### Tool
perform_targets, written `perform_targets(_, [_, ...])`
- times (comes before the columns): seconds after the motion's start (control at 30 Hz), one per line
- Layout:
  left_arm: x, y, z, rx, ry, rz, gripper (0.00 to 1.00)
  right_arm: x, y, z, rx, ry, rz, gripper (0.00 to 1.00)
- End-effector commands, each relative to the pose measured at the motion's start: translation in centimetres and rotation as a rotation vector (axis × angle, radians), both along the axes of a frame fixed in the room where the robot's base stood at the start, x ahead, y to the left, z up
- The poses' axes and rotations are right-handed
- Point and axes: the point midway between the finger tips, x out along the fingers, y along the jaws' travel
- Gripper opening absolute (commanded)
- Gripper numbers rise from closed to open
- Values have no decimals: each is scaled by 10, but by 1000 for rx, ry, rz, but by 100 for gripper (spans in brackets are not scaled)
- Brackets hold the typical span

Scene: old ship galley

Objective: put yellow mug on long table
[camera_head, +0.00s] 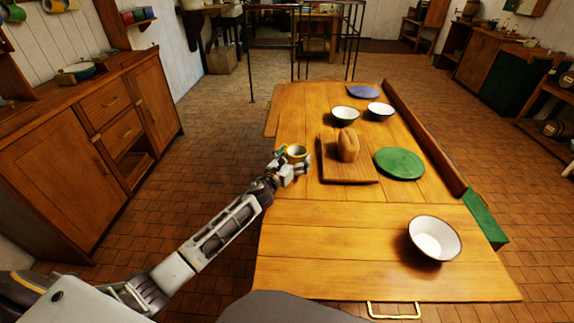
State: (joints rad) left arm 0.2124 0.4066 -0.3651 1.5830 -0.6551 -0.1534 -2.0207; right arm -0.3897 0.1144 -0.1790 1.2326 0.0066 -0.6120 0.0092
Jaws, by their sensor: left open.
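The yellow mug (297,152) is at the left side of the long table (310,230), left of the cutting board. Its yellow rim and pale inside show; its lower part is hidden behind my gripper. My left gripper (291,166) is open right at the mug, on its near side. I cannot tell whether the fingers touch it, nor whether the mug's base rests on the tabletop. My right gripper is not in view.
A cutting board (350,177) with a bread loaf (348,145), a green plate (399,163), a blue plate (363,91) and white bowls (434,239) are on the table. A raised wooden board (420,135) runs along its right side. The near left tabletop is clear.

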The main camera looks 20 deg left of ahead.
Motion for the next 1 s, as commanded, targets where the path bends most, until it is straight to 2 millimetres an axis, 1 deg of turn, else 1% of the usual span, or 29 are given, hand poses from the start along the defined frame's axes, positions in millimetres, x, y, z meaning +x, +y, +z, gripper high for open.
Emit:
perform_targets(0.13, [0,0,3,-1,0,0,92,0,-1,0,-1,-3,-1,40])
perform_targets(0.27, [-8,2,2,1,0,0,92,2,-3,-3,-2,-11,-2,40])
perform_targets(0.53, [-30,6,2,0,0,0,92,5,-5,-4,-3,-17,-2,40])
perform_targets(1.0, [-68,14,1,1,1,0,92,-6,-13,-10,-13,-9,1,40])
